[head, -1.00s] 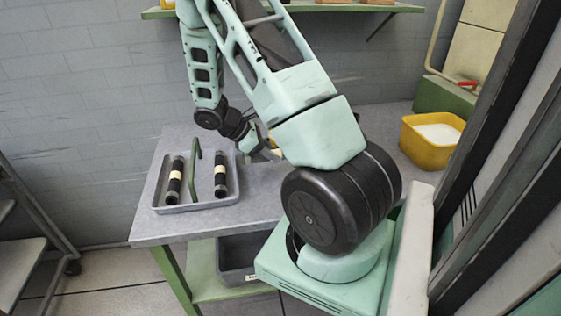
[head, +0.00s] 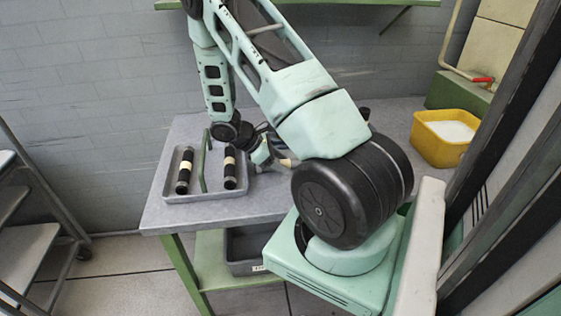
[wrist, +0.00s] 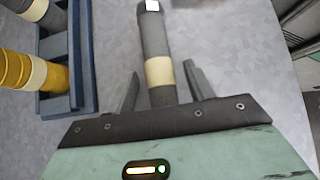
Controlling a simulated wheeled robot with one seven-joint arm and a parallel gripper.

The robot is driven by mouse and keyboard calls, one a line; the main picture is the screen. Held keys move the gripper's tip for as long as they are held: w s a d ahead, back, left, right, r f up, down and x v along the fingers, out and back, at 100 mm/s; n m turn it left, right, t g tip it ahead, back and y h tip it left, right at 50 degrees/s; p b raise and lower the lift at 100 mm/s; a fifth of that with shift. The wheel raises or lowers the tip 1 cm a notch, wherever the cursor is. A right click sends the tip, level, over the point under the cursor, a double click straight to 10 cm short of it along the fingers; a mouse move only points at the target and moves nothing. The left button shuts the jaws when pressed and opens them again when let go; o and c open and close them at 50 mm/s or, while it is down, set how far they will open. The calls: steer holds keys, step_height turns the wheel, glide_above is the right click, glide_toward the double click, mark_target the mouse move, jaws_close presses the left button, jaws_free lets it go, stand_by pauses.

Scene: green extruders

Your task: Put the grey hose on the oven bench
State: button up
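The grey hose (wrist: 157,45), with a cream band and a pale tip, lies on a grey speckled surface in the wrist view. My gripper (wrist: 160,85) is open, with one finger on each side of the hose near its cream band. Narrow gaps show between the fingers and the hose, and its near end is hidden behind the gripper body. In the head view my gripper (head: 268,160) is low over the grey-topped bench (head: 185,222), mostly hidden by my arm. I cannot tell which bench is the oven bench.
A grey tray (head: 208,193) holds two black hoses and a green handle-like bar. In the wrist view a blue holder (wrist: 62,105) with yellow-and-cream hoses (wrist: 22,70) stands close left of my gripper. A yellow bin (head: 447,150) stands right. A rack (head: 30,235) stands left.

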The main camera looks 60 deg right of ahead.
steer(key=shift+r, duration=0.25)
steer(key=v, duration=1.2)
steer(key=w+a+r+t+y, duration=0.1)
steer(key=w+a+r+t, duration=0.1)
steer(key=a, duration=0.9)
steer(key=s+a+r+t+y, duration=0.1)
steer(key=s+a+r, duration=0.1)
steer(key=a, duration=0.5)
steer(key=s+a+r+t+y, duration=0.1)
steer(key=a+r, duration=0.1)
steer(key=a, duration=0.5)
steer(key=s+a+r+t+y, duration=0.1)
steer(key=s+a+r, duration=0.1)
steer(key=s+a, duration=0.5)
steer(key=s+a+r+t+y, duration=0.1)
steer(key=s+a+t+y, duration=0.1)
steer(key=s+a, duration=0.5)
steer(key=shift+s+a+r+b, duration=0.35)
steer(key=shift+a+r+b, duration=0.1)
steer(key=shift+a, duration=0.3)
